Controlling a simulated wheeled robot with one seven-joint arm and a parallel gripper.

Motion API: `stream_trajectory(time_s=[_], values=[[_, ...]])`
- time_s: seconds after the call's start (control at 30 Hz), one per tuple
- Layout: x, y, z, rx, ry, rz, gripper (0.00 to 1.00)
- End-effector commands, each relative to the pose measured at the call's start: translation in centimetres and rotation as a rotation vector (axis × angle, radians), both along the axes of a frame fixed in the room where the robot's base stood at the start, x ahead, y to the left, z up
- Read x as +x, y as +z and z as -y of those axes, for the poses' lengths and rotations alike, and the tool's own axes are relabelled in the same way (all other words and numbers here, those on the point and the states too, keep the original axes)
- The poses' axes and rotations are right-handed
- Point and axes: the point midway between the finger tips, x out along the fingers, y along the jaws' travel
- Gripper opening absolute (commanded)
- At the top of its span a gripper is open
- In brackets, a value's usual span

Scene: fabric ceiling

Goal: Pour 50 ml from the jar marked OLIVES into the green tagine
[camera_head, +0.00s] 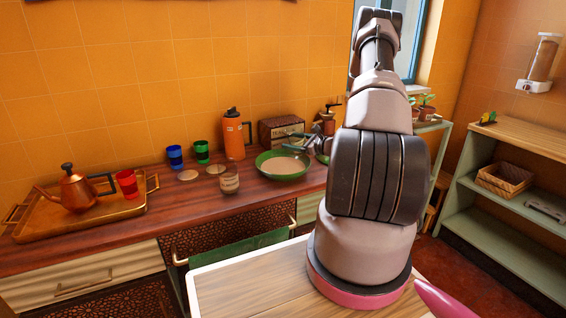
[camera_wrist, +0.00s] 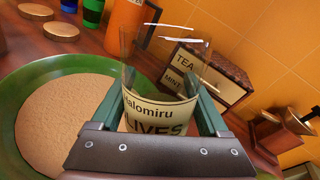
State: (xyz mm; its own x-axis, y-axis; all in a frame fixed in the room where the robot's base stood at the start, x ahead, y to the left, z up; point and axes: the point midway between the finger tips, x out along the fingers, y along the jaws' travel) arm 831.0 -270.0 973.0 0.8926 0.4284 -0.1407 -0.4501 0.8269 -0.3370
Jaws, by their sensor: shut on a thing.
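My gripper (camera_wrist: 160,92) is shut on a clear glass jar (camera_wrist: 158,112) whose pale label reads OLIVES in the wrist view. A little dark liquid shows above the label. The lower part of the jar is hidden by my gripper's dark body. The green tagine (camera_wrist: 14,138) is a wide, shallow dish with a tan inside, at the left in the wrist view, beside the jar. In the head view the tagine (camera_head: 268,172) stands on the counter, left of my arm. My arm hides most of the held jar there.
A second labelled jar (camera_head: 229,180) stands left of the tagine. An orange flask (camera_head: 234,137), a tea box (camera_head: 282,131), blue (camera_head: 175,156) and green (camera_head: 202,151) cups and round discs stand nearby. A tray (camera_head: 105,212) with a copper teapot (camera_head: 77,188) and red cup (camera_head: 127,184) is far left.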

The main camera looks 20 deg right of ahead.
Motion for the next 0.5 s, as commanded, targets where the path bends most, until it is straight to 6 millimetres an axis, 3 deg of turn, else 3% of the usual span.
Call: stream_trajectory(time_s=[0.23, 0.5], values=[[0.2, -0.5, 3.0, 0.356, -0.004, -0.025, 0.0], [0.4, -0.4, 2.9, 0.376, -0.001, -0.028, 0.0]])
